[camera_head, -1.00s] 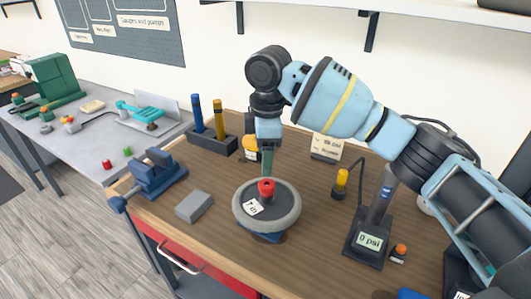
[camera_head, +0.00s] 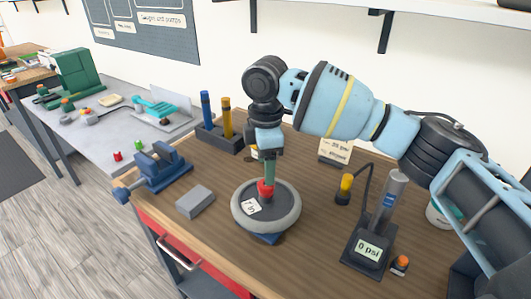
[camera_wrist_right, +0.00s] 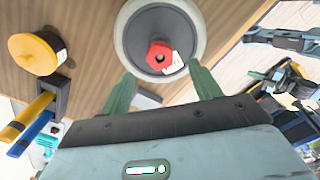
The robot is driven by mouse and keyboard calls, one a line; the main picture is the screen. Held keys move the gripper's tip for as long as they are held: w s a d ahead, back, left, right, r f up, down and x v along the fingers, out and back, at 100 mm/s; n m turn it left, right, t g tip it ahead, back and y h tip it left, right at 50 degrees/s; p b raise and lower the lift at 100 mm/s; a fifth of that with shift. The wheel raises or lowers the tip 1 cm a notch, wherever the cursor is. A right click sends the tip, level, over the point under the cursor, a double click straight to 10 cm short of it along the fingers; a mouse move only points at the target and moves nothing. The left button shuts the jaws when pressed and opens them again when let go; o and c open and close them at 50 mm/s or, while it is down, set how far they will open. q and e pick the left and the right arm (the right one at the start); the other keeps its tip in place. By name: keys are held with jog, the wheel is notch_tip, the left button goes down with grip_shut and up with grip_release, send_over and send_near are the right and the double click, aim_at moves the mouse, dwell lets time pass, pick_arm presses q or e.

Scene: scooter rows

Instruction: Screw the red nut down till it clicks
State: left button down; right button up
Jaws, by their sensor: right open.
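The red nut (camera_head: 265,188) sits at the centre of a grey-rimmed wheel (camera_head: 287,218), which lies flat on a blue stand (camera_head: 268,239). A white tag (camera_head: 251,207) lies on the wheel beside the nut. My right gripper (camera_head: 268,178) points down over the nut, its green fingers overlapping the nut's top in the head view. In the right wrist view its fingers (camera_wrist_right: 163,88) are spread apart with nothing between them, and the red nut (camera_wrist_right: 160,57) shows just beyond the tips. I cannot tell whether they touch it. My left gripper is out of view.
A grey block (camera_head: 195,202) and a blue vise (camera_head: 158,168) stand left of the wheel. A pump with a "0 psi" display (camera_head: 368,252) stands to the right. A holder with blue and yellow tools (camera_head: 220,137) is behind. The front wood is clear.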

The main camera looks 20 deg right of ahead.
aim_at(266, 188)
jog(key=shift+f, duration=2.6)
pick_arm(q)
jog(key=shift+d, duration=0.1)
pick_arm(e)
jog(key=c, duration=1.1)
jog(key=shift+o, duration=0.2)
jog(key=shift+r+m+p, duration=0.15)
jog(key=shift+m+p, duration=0.3)
jog(key=shift+m, duration=0.15)
jog(key=shift+m+p, duration=1.15)
jog(key=shift+m, duration=0.95)
jog(key=m, duration=0.4)
jog(key=o, duration=0.6)
jog(key=shift+m, duration=0.4)
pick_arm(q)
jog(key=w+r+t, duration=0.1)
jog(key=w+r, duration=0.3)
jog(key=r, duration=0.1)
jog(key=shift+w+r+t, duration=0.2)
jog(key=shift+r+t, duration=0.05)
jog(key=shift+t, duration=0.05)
pick_arm(e)
jog(key=o, duration=0.4)
